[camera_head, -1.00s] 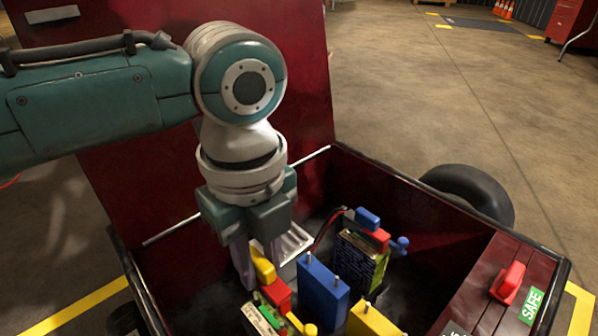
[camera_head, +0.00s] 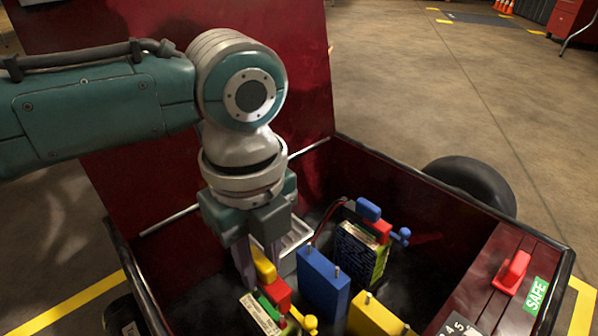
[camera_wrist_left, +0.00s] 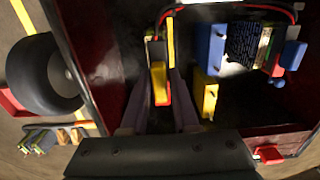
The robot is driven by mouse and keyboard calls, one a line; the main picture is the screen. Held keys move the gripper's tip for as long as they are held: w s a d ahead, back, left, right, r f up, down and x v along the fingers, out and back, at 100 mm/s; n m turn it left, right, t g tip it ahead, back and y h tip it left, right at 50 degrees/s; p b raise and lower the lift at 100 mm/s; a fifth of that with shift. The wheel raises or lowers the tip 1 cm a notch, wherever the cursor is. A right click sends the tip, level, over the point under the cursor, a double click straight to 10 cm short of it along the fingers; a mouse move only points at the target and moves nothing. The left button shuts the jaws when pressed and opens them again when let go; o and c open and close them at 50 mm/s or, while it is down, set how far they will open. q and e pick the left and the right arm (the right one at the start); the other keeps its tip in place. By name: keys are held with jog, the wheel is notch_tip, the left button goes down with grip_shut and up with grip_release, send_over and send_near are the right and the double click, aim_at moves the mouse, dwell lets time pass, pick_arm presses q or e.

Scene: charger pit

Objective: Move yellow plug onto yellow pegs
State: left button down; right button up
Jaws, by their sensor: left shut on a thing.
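The yellow plug (camera_head: 263,264) has a red part (camera_head: 277,291) joined below it and sits at the top of the near left battery (camera_head: 260,313). My left gripper (camera_head: 258,258) points down and is shut on the plug; the plug also shows between the fingers in the left wrist view (camera_wrist_left: 158,72). I cannot tell whether the plug is clear of the battery. The yellow block (camera_head: 372,317) with two upright pegs stands to the right of the plug, partly cut off by the lower edge; it also shows in the left wrist view (camera_wrist_left: 205,95). My right gripper is not in view.
A blue block (camera_head: 323,285) with two pegs stands between the plug and the far battery (camera_head: 360,252), which carries a blue plug (camera_head: 368,209). Dark red box walls (camera_head: 430,220) surround them. A red switch (camera_head: 511,273) sits on the right ledge beside a green SAFE label.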

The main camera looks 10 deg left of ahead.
pick_arm(q)
jog(key=shift+f+b, duration=1.75)
jog(key=shift+f, duration=1.05)
jog(key=c, duration=0.6)
grip_release()
jog(key=shift+r, duration=0.1)
